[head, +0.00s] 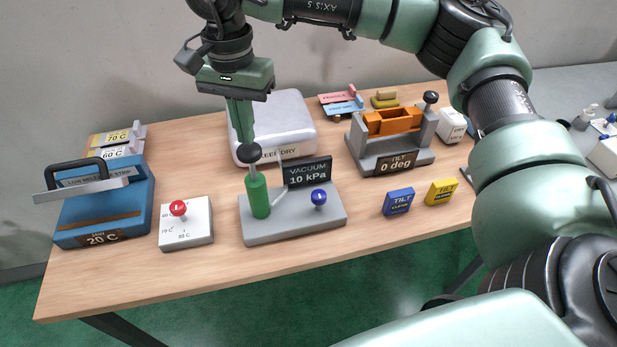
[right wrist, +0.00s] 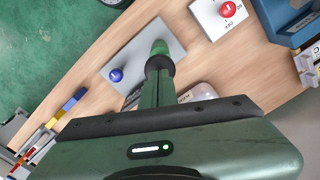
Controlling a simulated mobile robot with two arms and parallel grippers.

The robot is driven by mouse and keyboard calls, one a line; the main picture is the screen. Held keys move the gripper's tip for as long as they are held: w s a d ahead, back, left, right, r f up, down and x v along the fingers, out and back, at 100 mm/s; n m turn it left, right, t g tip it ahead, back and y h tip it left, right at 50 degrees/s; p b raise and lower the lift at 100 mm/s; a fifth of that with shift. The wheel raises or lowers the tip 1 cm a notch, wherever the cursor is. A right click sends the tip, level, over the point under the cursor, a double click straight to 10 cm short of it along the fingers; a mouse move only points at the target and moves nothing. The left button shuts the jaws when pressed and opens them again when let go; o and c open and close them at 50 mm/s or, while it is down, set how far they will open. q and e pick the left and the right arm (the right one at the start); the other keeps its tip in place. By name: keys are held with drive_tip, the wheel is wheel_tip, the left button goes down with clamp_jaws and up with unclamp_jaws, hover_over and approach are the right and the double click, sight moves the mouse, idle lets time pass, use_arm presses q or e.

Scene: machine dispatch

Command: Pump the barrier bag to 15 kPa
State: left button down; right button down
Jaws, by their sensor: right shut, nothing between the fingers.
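The vacuum pump has a grey base (head: 290,226), a green cylinder (head: 259,196) and a black round knob (head: 249,153) on top. Its black display (head: 308,173) reads VACUUM 10 kPa. A blue button (head: 319,197) sits on the same base. A white, rounded bag-like block (head: 290,112) marked KEEP DRY lies behind the pump. My right gripper (head: 246,140) points down with shut, empty fingers right over the knob; whether they touch it I cannot tell. In the right wrist view the fingertips overlap the pump knob (right wrist: 160,64). My left gripper is not in view.
A blue strip sealer (head: 103,208) showing 20 C and a white dial box (head: 187,228) with a red knob stand left. A tilt stand (head: 393,145) at 0 deg, with blue (head: 398,202) and yellow (head: 441,192) TILT blocks, stands right. The table's front strip is clear.

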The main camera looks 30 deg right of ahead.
sight(248, 148)
drive_tip(key=shift+f, duration=0.1)
drive_tip(key=shift+f+b, duration=1.25)
drive_tip(key=shift+f, duration=0.2)
drive_tip(key=shift+r, duration=0.1)
drive_tip(key=shift+r+p, duration=2.2)
drive_tip(key=shift+r, duration=1.4)
